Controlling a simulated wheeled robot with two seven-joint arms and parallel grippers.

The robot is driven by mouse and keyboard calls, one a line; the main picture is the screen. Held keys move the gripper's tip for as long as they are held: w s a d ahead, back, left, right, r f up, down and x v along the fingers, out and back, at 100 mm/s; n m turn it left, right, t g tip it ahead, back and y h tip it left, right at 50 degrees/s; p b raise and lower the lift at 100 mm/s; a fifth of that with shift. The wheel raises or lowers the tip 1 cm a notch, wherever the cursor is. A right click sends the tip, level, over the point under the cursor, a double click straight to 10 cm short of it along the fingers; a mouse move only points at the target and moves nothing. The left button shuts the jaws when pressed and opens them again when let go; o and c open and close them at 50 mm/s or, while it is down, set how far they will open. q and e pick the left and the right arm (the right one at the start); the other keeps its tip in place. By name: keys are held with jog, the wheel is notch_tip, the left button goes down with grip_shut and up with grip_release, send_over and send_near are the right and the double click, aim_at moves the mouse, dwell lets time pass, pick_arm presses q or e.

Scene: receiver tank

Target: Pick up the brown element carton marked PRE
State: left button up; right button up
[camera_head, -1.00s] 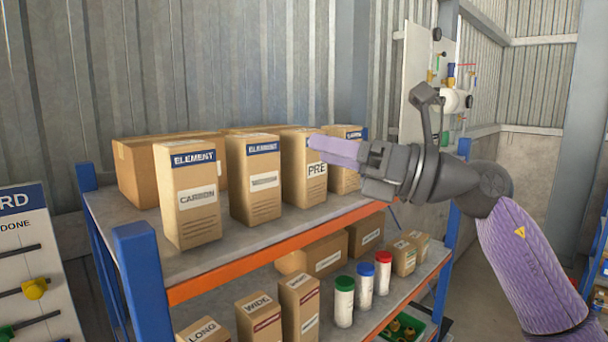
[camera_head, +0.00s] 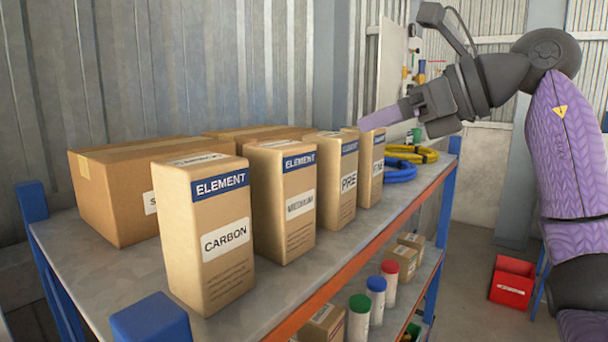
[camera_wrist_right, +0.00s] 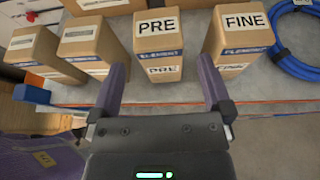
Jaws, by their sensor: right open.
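The brown element carton marked PRE (camera_head: 337,182) stands upright on the top shelf, between the MEDIUM carton (camera_head: 281,200) and the FINE carton (camera_head: 370,168). In the right wrist view the PRE carton (camera_wrist_right: 158,40) lies ahead of the gap between my fingers. My right gripper (camera_head: 372,120) is open and empty, above the shelf near the FINE carton in the head view. In the right wrist view its two fingers (camera_wrist_right: 160,88) are spread apart, not touching the carton. My left gripper is not in view.
The CARBON carton (camera_head: 206,230) stands nearest on the top shelf (camera_head: 270,290). A large box (camera_head: 108,192) stands behind it. Blue and yellow coils (camera_head: 400,168) lie beyond FINE. White jars with coloured lids (camera_head: 375,300) stand on the lower shelf. A red bin (camera_head: 511,283) is at right.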

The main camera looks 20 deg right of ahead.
aim_at(343, 135)
jog(key=p+x, duration=0.2)
jog(key=x, duration=0.6)
jog(key=shift+a, duration=0.2)
jog(key=shift+w+a+f, duration=0.1)
jog(key=shift+w+a, duration=0.05)
jog(key=shift+w, duration=0.05)
jog(key=shift+s, duration=0.1)
grip_shut()
